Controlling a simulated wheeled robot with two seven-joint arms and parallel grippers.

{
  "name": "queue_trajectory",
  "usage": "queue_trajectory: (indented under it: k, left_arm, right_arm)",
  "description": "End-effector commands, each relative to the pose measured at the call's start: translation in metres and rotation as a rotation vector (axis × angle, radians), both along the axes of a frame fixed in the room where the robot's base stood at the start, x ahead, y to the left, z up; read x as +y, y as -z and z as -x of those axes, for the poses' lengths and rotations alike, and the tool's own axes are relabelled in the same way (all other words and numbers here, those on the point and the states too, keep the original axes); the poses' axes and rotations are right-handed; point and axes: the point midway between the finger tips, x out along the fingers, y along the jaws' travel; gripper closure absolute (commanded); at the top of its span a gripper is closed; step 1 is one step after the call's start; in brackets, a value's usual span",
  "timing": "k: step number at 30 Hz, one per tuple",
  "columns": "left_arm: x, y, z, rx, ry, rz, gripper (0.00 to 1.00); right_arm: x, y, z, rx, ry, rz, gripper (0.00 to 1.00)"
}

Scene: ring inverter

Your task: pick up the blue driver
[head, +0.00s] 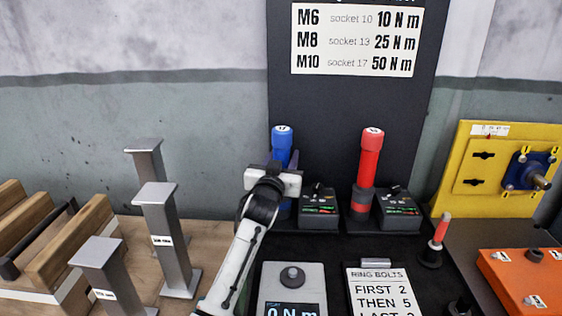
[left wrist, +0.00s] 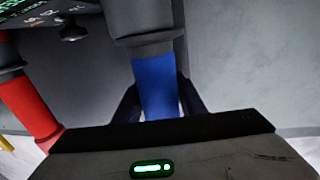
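The blue driver (head: 282,142) stands upright at the back of the black bench top, left of the red driver (head: 371,153). My left gripper (head: 283,160) is at the blue driver, with one dark finger on each side of its handle. In the left wrist view the blue handle (left wrist: 157,85) lies between the two fingers (left wrist: 159,95), very close to both. I cannot tell whether they press on it. My gripper and arm hide part of the driver's lower body in the head view. My right gripper is not in view.
Two dark docks with small screens (head: 319,209) (head: 398,210) stand beside the drivers. A torque display box (head: 292,283) and a ring bolts card (head: 383,291) are in front. Grey metal posts (head: 165,240) stand at left. A red-handled tool (head: 441,228) stands at right.

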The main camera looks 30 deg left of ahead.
Motion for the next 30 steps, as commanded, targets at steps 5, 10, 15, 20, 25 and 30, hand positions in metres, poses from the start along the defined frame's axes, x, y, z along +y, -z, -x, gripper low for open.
queue_trajectory:
  k: [5,10,15,20,25,30]
  left_arm:
    - [0.000,0.000,0.000,0.000,0.000,0.000,0.77]
    - [0.000,-0.005,0.000,-0.009,0.000,-0.004,0.97]
    - [0.000,-0.005,0.000,-0.008,0.000,-0.003,0.97]
    - [0.000,-0.010,0.000,-0.009,0.000,-0.004,0.97]
    - [-0.001,-0.027,0.000,-0.012,0.000,-0.005,0.97]
    - [-0.002,-0.055,0.000,-0.014,0.000,-0.005,0.97]
  right_arm:
    - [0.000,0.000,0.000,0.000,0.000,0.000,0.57]
    - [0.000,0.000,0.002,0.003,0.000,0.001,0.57]
    - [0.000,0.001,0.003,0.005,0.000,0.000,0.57]
    - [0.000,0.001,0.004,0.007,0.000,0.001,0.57]
    - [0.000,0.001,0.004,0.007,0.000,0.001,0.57]
    - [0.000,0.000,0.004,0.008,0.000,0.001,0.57]
